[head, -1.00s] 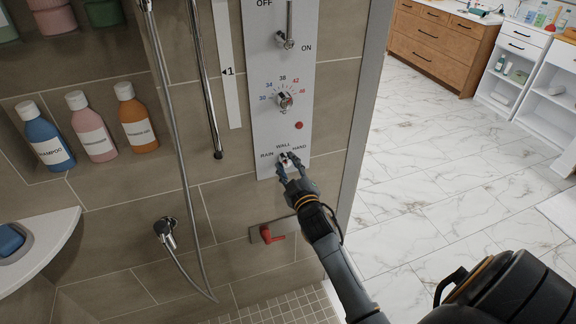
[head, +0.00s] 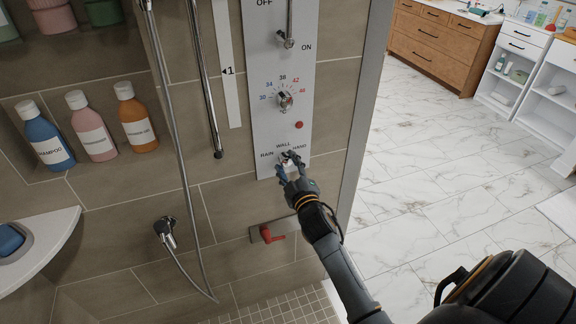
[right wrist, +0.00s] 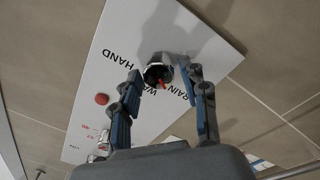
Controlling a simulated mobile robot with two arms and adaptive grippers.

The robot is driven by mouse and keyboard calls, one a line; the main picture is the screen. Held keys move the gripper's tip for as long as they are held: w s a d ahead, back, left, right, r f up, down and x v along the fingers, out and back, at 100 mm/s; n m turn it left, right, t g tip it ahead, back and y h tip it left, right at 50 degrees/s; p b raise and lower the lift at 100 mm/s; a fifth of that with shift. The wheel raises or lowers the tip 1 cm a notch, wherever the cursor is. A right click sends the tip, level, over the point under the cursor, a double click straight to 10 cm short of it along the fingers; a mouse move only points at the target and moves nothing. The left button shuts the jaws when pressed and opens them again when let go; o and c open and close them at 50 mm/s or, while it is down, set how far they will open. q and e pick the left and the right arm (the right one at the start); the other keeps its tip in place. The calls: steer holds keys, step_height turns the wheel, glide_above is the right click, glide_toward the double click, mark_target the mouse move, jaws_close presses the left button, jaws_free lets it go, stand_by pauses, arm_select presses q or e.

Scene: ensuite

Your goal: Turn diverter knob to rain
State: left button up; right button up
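The diverter knob (right wrist: 158,74) is a small round control with a dark centre and a red mark, low on the pale shower panel (head: 265,120). The labels RAIN, WALL and HAND sit around it. In the right wrist view the red mark points toward the WALL and RAIN side; I cannot tell its exact setting. My right gripper (head: 288,165) is at the knob and partly covers it in the head view. In the right wrist view its fingers (right wrist: 166,100) are apart, with the knob showing in the gap between them. I cannot tell whether they touch it. My left gripper is out of view.
Above on the panel are a temperature dial (head: 285,101), a red button (head: 299,125) and an ON/OFF lever (head: 288,35). A red-handled valve (head: 268,234) is below the panel. A hose (head: 178,130) hangs to the left. The marble floor at right is clear.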

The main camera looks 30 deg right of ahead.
steer(key=shift+o, duration=0.3)
steer(key=v, duration=1.2)
steer(key=s+a+f+m+g+y, duration=0.1)
steer(key=s+a+f+g, duration=0.25)
steer(key=f, duration=0.85)
steer(key=s+a+f+m+g+y, duration=0.1)
steer(key=s+a+f+g+y, duration=0.2)
steer(key=f, duration=0.8)
steer(key=s+a+f+g, duration=0.2)
steer(key=s+a+f, duration=0.15)
steer(key=f, duration=0.85)
steer(key=s+f+m+g, duration=0.1)
steer(key=s+f+g, duration=0.1)
steer(key=s+f, duration=0.4)
steer(key=s+f+g, duration=0.3)
steer(key=s+f, duration=0.2)
steer(key=s, duration=0.9)
steer(key=s+f+m+g, duration=0.1)
steer(key=s+f+g, duration=0.2)
steer(key=s+f, duration=0.3)
steer(key=s, duration=0.5)
steer(key=shift+a+f+m+y, duration=0.3)
steer(key=shift+a+f+y, duration=0.05)
steer(key=shift+y, duration=0.05)
